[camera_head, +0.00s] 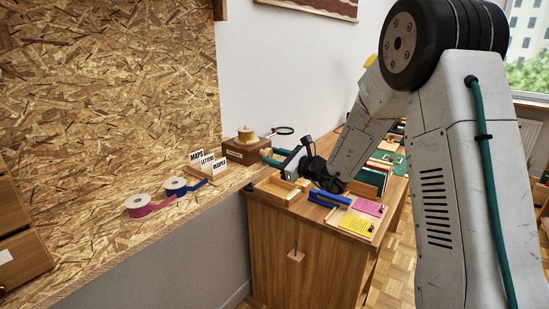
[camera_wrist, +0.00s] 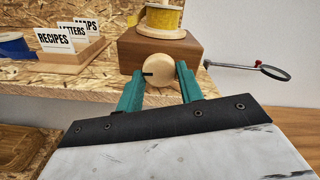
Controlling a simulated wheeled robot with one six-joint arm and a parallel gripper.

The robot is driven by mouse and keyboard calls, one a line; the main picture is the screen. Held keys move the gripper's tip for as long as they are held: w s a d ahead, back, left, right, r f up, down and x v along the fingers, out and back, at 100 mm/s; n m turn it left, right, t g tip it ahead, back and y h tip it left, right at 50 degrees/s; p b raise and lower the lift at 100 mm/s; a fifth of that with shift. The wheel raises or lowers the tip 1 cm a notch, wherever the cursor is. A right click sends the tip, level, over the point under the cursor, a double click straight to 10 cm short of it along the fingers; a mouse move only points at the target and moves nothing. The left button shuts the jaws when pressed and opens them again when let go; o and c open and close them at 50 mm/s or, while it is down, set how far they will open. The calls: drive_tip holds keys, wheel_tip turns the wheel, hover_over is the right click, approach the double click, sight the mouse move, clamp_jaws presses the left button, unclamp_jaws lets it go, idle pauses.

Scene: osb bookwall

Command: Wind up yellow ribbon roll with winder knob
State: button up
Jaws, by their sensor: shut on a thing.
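The yellow ribbon roll (camera_wrist: 163,19) sits on a wooden spool on top of a brown wooden box; it also shows small in the head view (camera_head: 246,135). The winder knob (camera_wrist: 158,66) is a round, pale wooden disc with a dark slot at its left, on the front of the box (camera_wrist: 131,52). My gripper (camera_wrist: 160,72) has its green fingers on either side of the knob and is shut on it.
A card holder with MAPS, LETTERS and RECIPES cards (camera_head: 207,164) stands left of the box. A magnifying glass (camera_wrist: 273,72) juts out at its right. Blue (camera_head: 176,184) and pink (camera_head: 139,204) ribbon rolls lie on the shelf. A wooden tray (camera_head: 270,193) and blue stapler-like tool (camera_head: 327,198) are below my arm.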

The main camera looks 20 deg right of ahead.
drive_tip(key=m, duration=0.4)
drive_tip(key=shift+m, duration=0.3)
drive_tip(key=m, duration=0.4)
drive_tip(key=shift+m, duration=0.3)
idle(0.3)
drive_tip(key=o, duration=1)
drive_tip(key=shift+s, duration=0.15)
drive_tip(key=v, duration=0.7)
drive_tip(key=shift+s+d, duration=0.2)
drive_tip(key=shift+s, duration=0.05)
